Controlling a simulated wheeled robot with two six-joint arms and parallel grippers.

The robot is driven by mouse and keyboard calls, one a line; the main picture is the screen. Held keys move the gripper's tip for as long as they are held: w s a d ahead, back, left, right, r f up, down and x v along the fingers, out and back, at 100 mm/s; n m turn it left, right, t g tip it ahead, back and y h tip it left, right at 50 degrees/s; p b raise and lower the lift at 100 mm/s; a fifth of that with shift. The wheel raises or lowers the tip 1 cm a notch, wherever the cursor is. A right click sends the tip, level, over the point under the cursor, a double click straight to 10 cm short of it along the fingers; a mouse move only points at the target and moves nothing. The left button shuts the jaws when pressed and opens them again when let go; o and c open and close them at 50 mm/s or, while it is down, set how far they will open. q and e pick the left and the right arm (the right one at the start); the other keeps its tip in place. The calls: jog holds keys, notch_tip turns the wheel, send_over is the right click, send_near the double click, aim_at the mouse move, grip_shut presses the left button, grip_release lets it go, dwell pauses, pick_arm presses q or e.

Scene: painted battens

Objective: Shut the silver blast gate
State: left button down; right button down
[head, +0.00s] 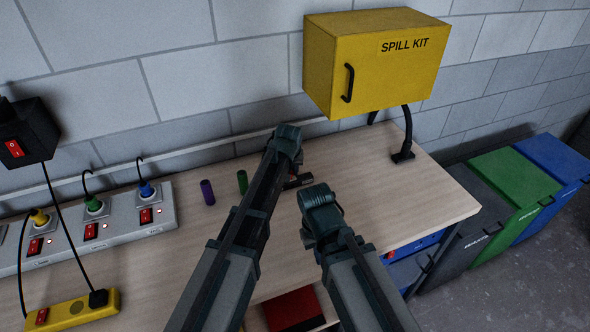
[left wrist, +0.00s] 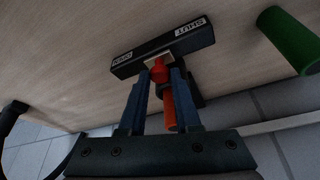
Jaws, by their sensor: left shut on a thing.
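In the left wrist view a dark bar (left wrist: 165,50) carries the labels OPEN at its left end and SHUT at its right end, both upside down. A red knob (left wrist: 160,73) sits at the bar's middle, between the labels. I take this as the blast gate; no clear silver surface shows. My left gripper (left wrist: 161,82) is shut on the red knob. In the head view the dark bar (head: 298,182) is small and partly hidden by my left arm. My right gripper (head: 308,238) hangs over the bench to the right; its fingers are not clear.
A purple cylinder (head: 207,192) and a green cylinder (head: 242,182) stand left of my left arm. A power strip (head: 130,222) with plugs lies further left. A yellow spill kit cabinet (head: 330,75) stands above the back of the bench. Bare bench (head: 400,200) lies to the right.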

pick_arm(q)
jog(key=a, duration=0.1)
jog(key=s+a, duration=0.1)
jog(key=a, duration=0.1)
jog(key=shift+s+a, duration=0.2)
jog(key=shift+a, duration=0.05)
jog(key=c, duration=0.9)
grip_release()
jog(key=shift+c, duration=0.2)
jog(key=o, duration=0.3)
jog(key=shift+a, duration=0.1)
pick_arm(e)
jog(key=shift+a, duration=0.1)
pick_arm(q)
jog(key=shift+r, duration=0.1)
pick_arm(e)
jog(key=shift+r, duration=0.1)
